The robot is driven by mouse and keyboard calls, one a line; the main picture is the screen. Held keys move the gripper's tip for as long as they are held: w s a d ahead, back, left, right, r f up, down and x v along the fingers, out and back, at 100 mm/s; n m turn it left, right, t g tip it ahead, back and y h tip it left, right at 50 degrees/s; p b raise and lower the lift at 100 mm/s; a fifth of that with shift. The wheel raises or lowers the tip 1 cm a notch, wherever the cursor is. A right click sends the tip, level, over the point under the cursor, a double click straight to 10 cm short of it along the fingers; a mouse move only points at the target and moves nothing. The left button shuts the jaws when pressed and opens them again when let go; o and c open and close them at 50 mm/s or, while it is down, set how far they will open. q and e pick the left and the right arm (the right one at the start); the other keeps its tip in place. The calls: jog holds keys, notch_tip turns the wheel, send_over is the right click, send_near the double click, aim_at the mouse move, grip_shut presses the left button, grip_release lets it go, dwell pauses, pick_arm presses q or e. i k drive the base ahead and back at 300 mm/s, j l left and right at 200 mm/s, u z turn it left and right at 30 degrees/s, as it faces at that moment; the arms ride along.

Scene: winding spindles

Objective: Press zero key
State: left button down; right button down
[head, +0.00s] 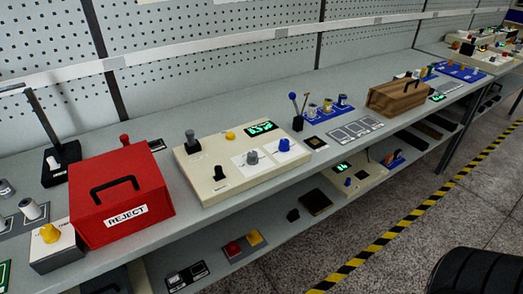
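A beige instrument box (222,190) stands on the bench left of centre. Its green-lit display (261,128) is at the back right of its top; the digits are too small to read surely. A round yellow button (230,136) sits left of the display. The box also carries a grey spindle on a black base (192,142), a black knob (219,173), a grey knob (252,157) and a blue knob (284,145). No key label saying zero is readable. Neither of my grippers is in view.
A red REJECT box (122,190) with a black handle stands left of the instrument. A white box with a yellow knob (49,232) is at the far left. A blue spindle rack (328,111) and a wooden box (398,98) stand to the right. A lower shelf (215,254) holds more devices.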

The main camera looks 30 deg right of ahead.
aim_at(230, 136)
jog(key=z, duration=0.9)
